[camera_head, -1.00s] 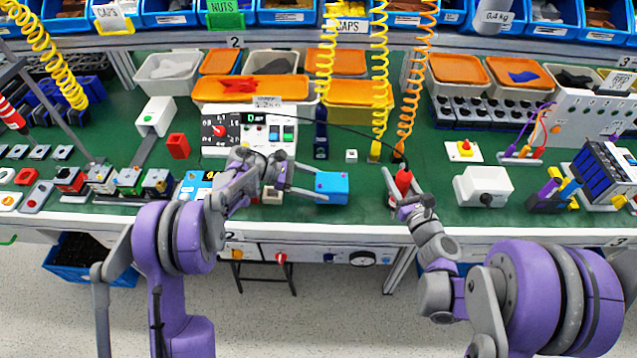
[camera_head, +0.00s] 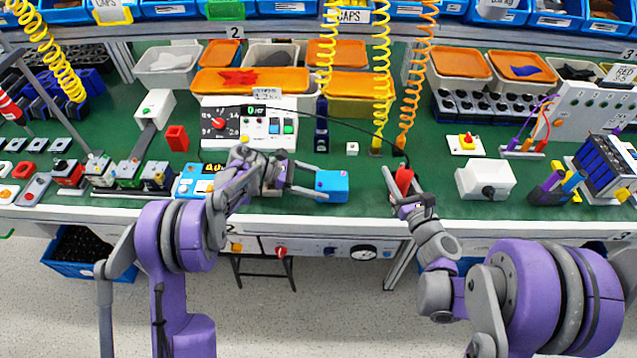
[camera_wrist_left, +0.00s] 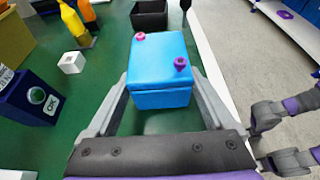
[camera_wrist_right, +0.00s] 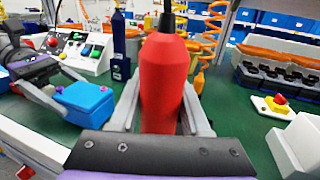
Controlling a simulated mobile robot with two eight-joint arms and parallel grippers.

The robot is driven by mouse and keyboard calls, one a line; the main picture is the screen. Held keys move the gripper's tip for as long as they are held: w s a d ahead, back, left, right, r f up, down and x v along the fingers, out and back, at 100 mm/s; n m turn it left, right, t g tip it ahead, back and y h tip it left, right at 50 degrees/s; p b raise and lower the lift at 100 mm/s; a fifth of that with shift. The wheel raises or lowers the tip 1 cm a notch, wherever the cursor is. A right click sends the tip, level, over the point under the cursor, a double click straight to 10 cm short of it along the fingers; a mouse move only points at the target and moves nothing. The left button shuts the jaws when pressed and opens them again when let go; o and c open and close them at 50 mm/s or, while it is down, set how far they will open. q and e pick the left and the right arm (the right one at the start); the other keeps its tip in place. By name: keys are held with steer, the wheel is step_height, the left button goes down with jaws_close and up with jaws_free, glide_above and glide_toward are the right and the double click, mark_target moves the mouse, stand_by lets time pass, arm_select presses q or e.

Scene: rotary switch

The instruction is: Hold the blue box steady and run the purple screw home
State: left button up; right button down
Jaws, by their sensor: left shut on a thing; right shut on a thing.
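The blue box (camera_head: 332,186) is at the bench's front edge, between the two fingers of my left gripper (camera_head: 318,184), which is shut on it. In the left wrist view the box's lid (camera_wrist_left: 158,60) carries a purple screw (camera_wrist_left: 181,64) at its near right corner and a pink screw (camera_wrist_left: 140,37) at its far left corner. Both heads stand above the lid. My right gripper (camera_head: 402,184) is shut on a red screwdriver (camera_wrist_right: 164,85), held upright, right of the box and apart from it. The screwdriver's tip is hidden.
A white box with a black knob (camera_head: 486,181) is to the right. A control panel (camera_head: 249,124) is behind my left arm. Bench between box and screwdriver is clear.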

arm_select(q)
steer(key=shift+f+b, duration=0.3)
steer(key=shift+f, duration=0.1)
steer(key=o, duration=1.3)
steer(key=shift+o, duration=0.2)
steer(key=c, duration=1.1)
steer(key=shift+c, duration=0.2)
jaws_close()
